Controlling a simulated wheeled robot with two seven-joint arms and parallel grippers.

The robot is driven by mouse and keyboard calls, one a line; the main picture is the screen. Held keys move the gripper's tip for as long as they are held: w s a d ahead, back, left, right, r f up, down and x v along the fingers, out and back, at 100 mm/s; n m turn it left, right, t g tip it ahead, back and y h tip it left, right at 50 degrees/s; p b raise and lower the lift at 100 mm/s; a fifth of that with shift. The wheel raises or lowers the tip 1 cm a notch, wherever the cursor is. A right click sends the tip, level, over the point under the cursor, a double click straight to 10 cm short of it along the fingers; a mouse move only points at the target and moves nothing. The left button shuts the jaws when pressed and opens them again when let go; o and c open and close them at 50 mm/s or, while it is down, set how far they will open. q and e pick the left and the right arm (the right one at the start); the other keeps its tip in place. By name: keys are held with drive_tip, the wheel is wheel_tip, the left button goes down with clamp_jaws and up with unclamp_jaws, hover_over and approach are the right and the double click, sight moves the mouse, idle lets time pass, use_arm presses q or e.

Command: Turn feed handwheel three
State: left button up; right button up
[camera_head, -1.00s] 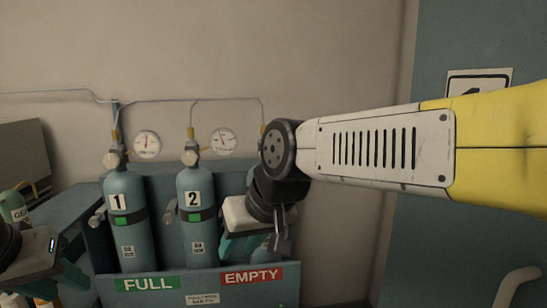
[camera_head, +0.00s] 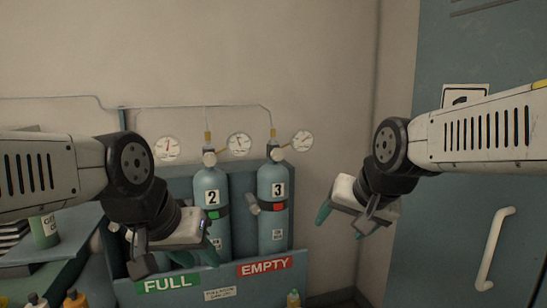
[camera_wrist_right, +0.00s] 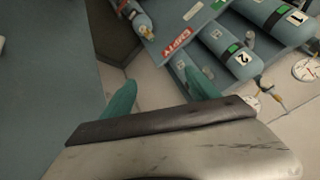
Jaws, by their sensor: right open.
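Cylinder three (camera_head: 272,220) stands upright at the right of the rack, blue with a "3" label and a red tag. Its pale feed handwheel (camera_head: 277,154) sits on top, below a thin pipe, with nothing touching it. My right gripper (camera_head: 348,225) is open and empty, to the right of and lower than the handwheel in the picture. In the right wrist view its two teal fingers (camera_wrist_right: 160,92) stand apart with nothing between them. My left gripper (camera_head: 198,257) is in front of the rack's lower left; its finger gap is unclear. It hides cylinder one.
Cylinder two (camera_head: 211,230) has a green tag. Round gauges (camera_head: 239,145) hang on the wall above. The rack's front panel (camera_head: 218,296) bears FULL and EMPTY signs. A blue door (camera_head: 450,210) with a pale handle (camera_head: 495,250) is at right. Bare wall lies right of cylinder three.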

drive_tip(key=w+a+r+m+t, duration=0.1)
drive_tip(key=w+a+m, duration=0.1)
drive_tip(key=w, duration=0.4)
drive_tip(key=w+a+r+m+t, duration=0.1)
drive_tip(key=w+a+m, duration=0.15)
drive_tip(key=w, duration=0.35)
drive_tip(key=m+t+y, duration=0.4)
drive_tip(key=m+t, duration=0.4)
drive_tip(key=m, duration=1.5)
approach(279, 155)
drive_tip(key=x, duration=0.3)
drive_tip(key=shift+w+a+r, duration=0.2)
drive_tip(key=shift+w+a, duration=0.1)
drive_tip(key=shift+w, duration=0.25)
drive_tip(key=x, duration=0.7)
drive_tip(key=shift+w+f, duration=0.1)
drive_tip(key=shift+f, duration=0.05)
